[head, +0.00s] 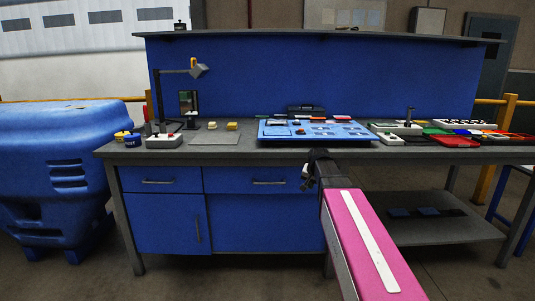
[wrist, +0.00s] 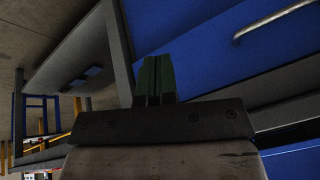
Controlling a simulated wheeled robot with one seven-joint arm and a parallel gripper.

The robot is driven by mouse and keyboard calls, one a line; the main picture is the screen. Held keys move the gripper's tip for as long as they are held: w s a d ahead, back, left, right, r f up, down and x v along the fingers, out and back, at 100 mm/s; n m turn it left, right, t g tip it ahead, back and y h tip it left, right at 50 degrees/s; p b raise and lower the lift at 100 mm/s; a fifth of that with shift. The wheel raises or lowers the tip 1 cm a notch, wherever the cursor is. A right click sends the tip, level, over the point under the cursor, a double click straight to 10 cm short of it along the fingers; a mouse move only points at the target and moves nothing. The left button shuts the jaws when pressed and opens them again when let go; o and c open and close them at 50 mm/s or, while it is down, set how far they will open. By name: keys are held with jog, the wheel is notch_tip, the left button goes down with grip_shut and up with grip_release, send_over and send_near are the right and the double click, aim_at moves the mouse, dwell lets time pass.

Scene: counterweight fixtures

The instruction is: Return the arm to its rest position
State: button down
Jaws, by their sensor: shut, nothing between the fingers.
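My arm, with a pink link, reaches forward in the head view toward the front of the workbench (head: 350,152). My gripper (head: 308,178) is at its far end, near the bench's front edge and before the blue drawer fronts. In the wrist view my gripper (wrist: 154,75) shows two green fingers side by side, shut with nothing between them. The view there is turned, with a blue cabinet front (wrist: 190,30) and its handle (wrist: 275,20) beyond the fingers.
A blue panel board (head: 317,132) lies on the bench above my gripper. A desk lamp (head: 197,70) and red trays (head: 455,140) stand on the bench top. A lower shelf (head: 440,231) is at right. A blue bin (head: 60,160) stands at left.

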jog(key=s+f+n+g, duration=0.4)
jog(key=s+f+g, duration=0.1)
jog(key=s+f, duration=1.6)
jog(key=s, duration=0.3)
jog(key=shift+s+f+h, duration=0.25)
jog(key=shift+h, duration=0.05)
